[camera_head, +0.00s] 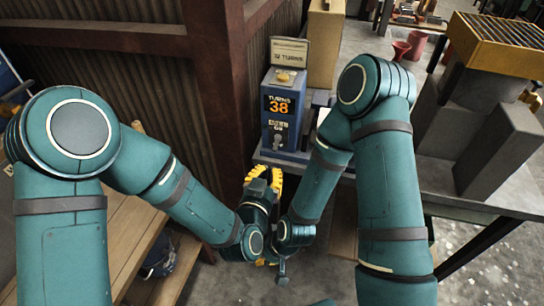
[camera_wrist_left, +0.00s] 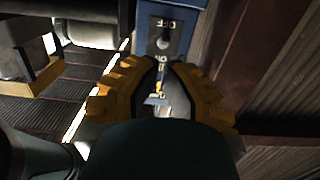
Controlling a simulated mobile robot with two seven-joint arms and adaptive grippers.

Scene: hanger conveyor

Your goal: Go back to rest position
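My left gripper (camera_head: 263,178) has yellow fingers. It is in front of the base of a blue counter box (camera_head: 283,112) in the head view, apart from it as far as I can tell. In the left wrist view its fingers (camera_wrist_left: 162,72) stand apart with an empty gap between them. My right gripper (camera_head: 267,262) is lower, below the left one. It is mostly hidden by the arm links, with only a little yellow showing, so its opening cannot be seen. Both forearms come together at the middle of the view.
A wooden bench (camera_head: 135,235) is at lower left. A metal table edge (camera_head: 480,208) and grey blocks (camera_head: 497,150) are at right.

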